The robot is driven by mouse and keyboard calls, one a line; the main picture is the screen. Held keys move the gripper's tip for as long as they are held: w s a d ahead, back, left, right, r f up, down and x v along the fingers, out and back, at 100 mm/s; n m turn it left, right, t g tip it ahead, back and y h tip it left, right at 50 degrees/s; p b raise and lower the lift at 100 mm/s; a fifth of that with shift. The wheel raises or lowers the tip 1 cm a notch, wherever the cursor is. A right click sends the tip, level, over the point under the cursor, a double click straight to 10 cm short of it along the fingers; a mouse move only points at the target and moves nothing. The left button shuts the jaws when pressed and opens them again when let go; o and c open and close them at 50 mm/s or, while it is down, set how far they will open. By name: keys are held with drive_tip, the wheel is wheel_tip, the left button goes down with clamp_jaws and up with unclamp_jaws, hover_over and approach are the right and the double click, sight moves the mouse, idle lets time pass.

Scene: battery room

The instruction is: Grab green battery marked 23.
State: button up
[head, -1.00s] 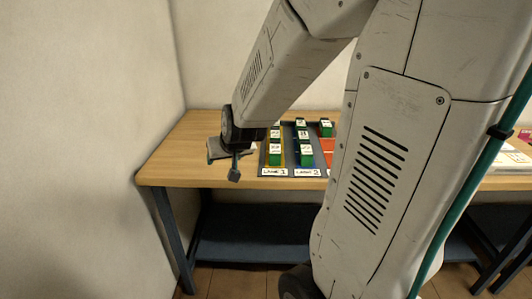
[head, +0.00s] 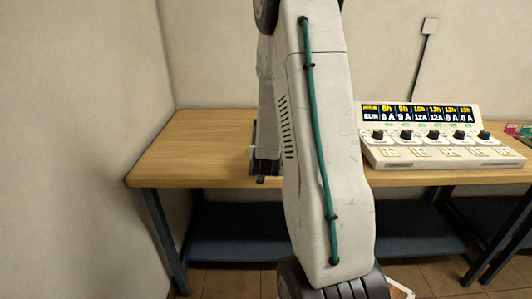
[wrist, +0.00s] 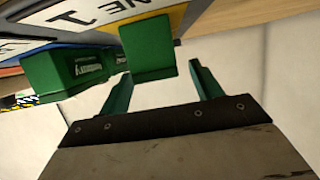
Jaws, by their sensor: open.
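In the wrist view, a green battery (wrist: 148,48) is just ahead of my gripper (wrist: 160,69), close to the gap between its two green fingers. The fingers are apart, with nothing held. A second green battery (wrist: 62,74) with partly legible print stands to the left, with more green behind it. No number 23 can be read on any of them. In the head view, my gripper (head: 262,180) shows low at the table's front, and my arm hides the batteries.
A lane label (wrist: 95,12) on a grey tray shows upside down in the wrist view. A charger (head: 430,135) with lit displays stands on the wooden table (head: 190,155), right of my arm. The table's left part is clear; a wall stands beside it.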

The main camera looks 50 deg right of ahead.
drive_tip(key=shift+x, duration=1.55)
clamp_jaws()
drive_tip(key=shift+r, duration=0.1)
